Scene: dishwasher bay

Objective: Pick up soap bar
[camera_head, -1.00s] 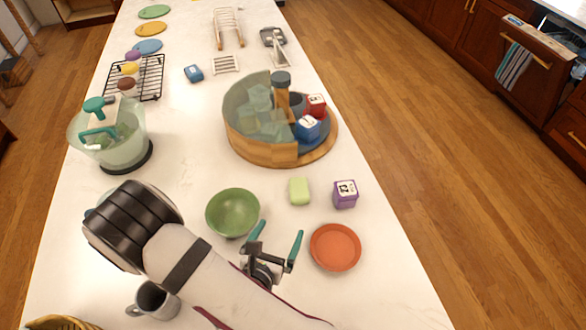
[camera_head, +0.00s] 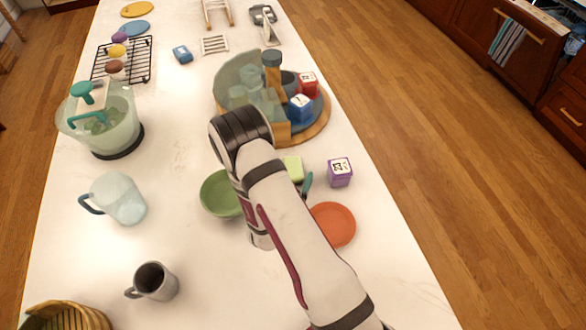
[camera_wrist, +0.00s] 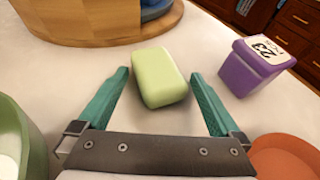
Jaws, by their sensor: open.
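The soap bar (camera_wrist: 159,78) is a pale yellow-green rounded block lying on the white counter. In the wrist view it sits ahead of my gripper (camera_wrist: 158,98), its near part between the two teal fingertips, with a gap on each side. My gripper is open and holds nothing. In the head view the soap bar (camera_head: 293,167) is partly hidden behind my arm, and only one teal finger (camera_head: 307,184) shows beside it.
A green bowl (camera_head: 218,195) is left of the soap, an orange plate (camera_head: 335,224) near right, and a purple box (camera_head: 340,173) right. A wooden round tray (camera_head: 312,129) with containers stands behind. A glass pitcher (camera_head: 120,198) and grey mug (camera_head: 155,281) stand left.

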